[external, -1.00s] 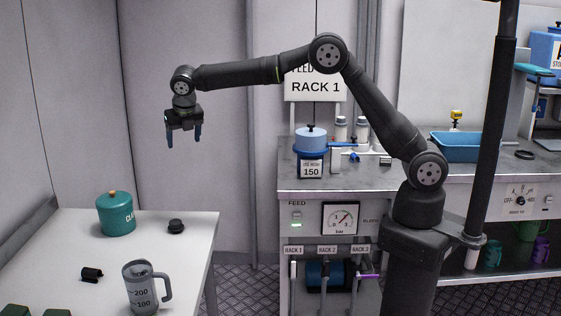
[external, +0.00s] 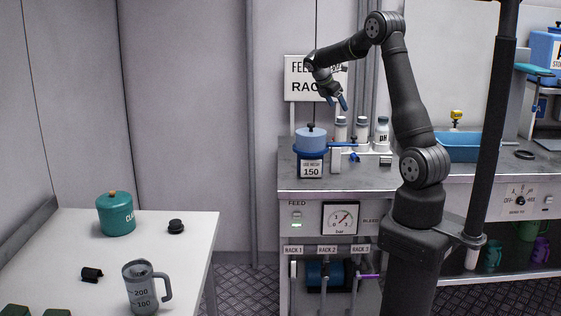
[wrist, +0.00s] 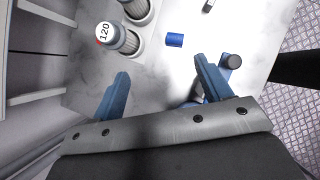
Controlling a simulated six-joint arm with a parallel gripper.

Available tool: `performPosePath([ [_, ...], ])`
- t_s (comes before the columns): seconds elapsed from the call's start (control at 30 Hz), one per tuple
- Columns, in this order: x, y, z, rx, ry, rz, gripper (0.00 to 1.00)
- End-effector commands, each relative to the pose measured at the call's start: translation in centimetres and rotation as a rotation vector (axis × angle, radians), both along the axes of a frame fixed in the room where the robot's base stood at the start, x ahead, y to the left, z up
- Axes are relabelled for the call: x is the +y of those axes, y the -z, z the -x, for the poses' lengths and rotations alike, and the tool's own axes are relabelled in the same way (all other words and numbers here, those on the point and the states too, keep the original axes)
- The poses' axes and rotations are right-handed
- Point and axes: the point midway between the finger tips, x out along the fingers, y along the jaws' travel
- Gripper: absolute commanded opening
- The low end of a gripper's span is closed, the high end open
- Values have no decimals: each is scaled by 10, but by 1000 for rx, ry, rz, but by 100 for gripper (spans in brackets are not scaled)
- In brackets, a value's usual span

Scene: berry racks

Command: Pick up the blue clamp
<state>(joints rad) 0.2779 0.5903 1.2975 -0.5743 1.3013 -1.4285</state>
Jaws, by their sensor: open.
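My gripper (external: 340,102) is open and empty, high above the rack counter, with its fingers pointing down and slightly right. In the wrist view my gripper (wrist: 161,68) shows two blue fingers spread apart with nothing between them. A small blue piece (external: 354,157) stands on the counter by the white bottles; I cannot tell for sure that it is the clamp. The wrist view shows a short blue cylinder (wrist: 174,39) beyond the fingertips and a blue piece with a dark round knob (wrist: 231,61) beside the right finger, partly hidden by it.
White bottles (external: 382,130) stand in a row on the counter. The white table (external: 190,225) at left holds a teal canister and a grey jug.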

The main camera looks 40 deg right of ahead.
Motion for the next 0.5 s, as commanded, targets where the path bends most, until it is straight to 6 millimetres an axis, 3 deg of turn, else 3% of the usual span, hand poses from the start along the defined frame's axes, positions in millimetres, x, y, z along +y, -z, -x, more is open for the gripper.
performPosePath([
  [0.03,-20,0,17,-2,58,8,71],
  [0.13,-51,0,47,-7,158,26,71],
  [0.2,-45,45,43,4,142,21,71],
  [0.3,-44,79,41,0,141,23,71],
  [0.5,-44,111,40,-6,141,23,71],
])
